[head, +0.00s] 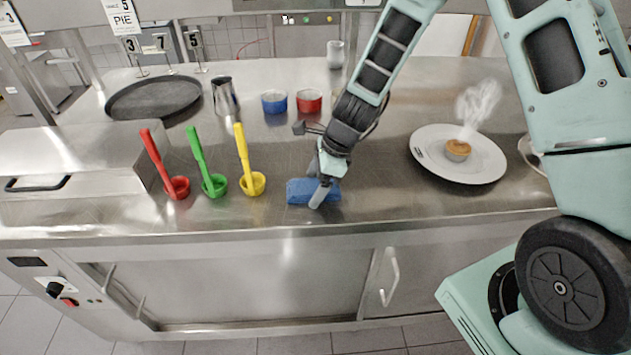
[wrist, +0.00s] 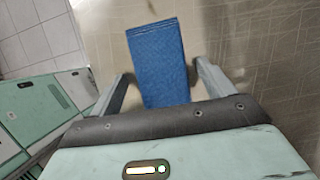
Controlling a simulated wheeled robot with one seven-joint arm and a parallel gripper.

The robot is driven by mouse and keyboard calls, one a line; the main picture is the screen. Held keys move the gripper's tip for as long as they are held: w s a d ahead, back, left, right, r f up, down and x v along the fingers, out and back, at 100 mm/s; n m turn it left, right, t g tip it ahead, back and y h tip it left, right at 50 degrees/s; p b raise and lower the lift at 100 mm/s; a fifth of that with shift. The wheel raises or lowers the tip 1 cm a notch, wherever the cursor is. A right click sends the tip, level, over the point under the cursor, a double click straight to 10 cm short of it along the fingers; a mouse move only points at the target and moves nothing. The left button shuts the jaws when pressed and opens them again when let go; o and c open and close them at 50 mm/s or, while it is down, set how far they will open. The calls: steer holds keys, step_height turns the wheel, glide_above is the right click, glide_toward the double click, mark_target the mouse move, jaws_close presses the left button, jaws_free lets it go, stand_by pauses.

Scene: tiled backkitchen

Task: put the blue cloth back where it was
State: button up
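The blue cloth (head: 298,191) lies folded on the steel counter near its front edge. My gripper (head: 319,191) is right at the cloth, pointing down, and one finger covers part of it in the head view. In the wrist view the cloth (wrist: 158,60) lies between the two fingers of my gripper (wrist: 163,78). The fingers stand apart, with a gap to the cloth on the right side. The cloth's near end is hidden behind the gripper body.
Red (head: 178,187), green (head: 214,186) and yellow (head: 252,184) ladles stand to the left. A white plate (head: 430,151) with a steaming pie (head: 457,150) is to the right.

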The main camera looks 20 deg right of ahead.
steer(key=v, duration=1.2)
steer(key=s+a+r+n+g+h, duration=0.1)
steer(key=s+a+r+n, duration=0.2)
steer(key=s+a+n, duration=0.35)
steer(key=s+a+r+n+g, duration=0.1)
steer(key=s+a+r+n, duration=0.25)
steer(key=s+n, duration=0.55)
steer(key=s+a+n+h, duration=0.1)
steer(key=s+n+h, duration=0.1)
steer(key=s+n, duration=0.8)
steer(key=r+n, duration=0.1)
steer(key=n, duration=0.3)
steer(key=shift+t+h+p, duration=0.3)
steer(key=shift+t, duration=0.1)
steer(key=shift+a, duration=0.1)
